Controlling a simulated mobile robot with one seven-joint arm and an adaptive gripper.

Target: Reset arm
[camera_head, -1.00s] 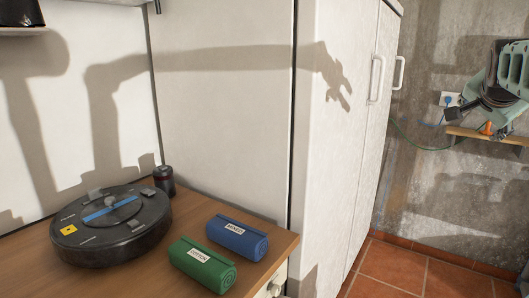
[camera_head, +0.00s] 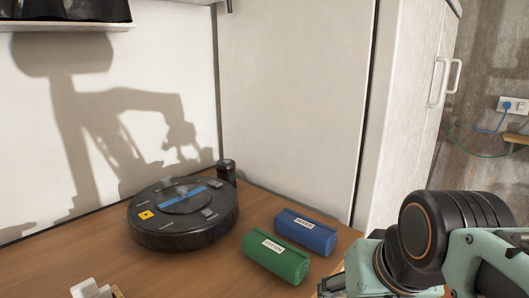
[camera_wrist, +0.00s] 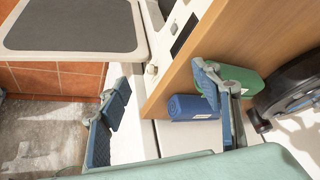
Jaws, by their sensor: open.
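My gripper (camera_wrist: 163,100) is open, its two blue-padded fingers spread wide with nothing between them. In the head view my arm is bent at the lower right, and part of the gripper (camera_head: 333,286) shows at the bottom edge, in front of the wooden top (camera_head: 215,268). The green roll labelled COTTON (camera_head: 275,259) and the blue roll (camera_head: 305,233) lie side by side on that top. In the wrist view the right finger covers part of the blue roll (camera_wrist: 190,107) and the green roll (camera_wrist: 240,76).
A round black robot vacuum (camera_head: 183,231) and a small dark can (camera_head: 227,172) stand left of the rolls. A white object (camera_head: 88,289) is cut off at the bottom left. A tall white cabinet (camera_head: 412,100) stands at right.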

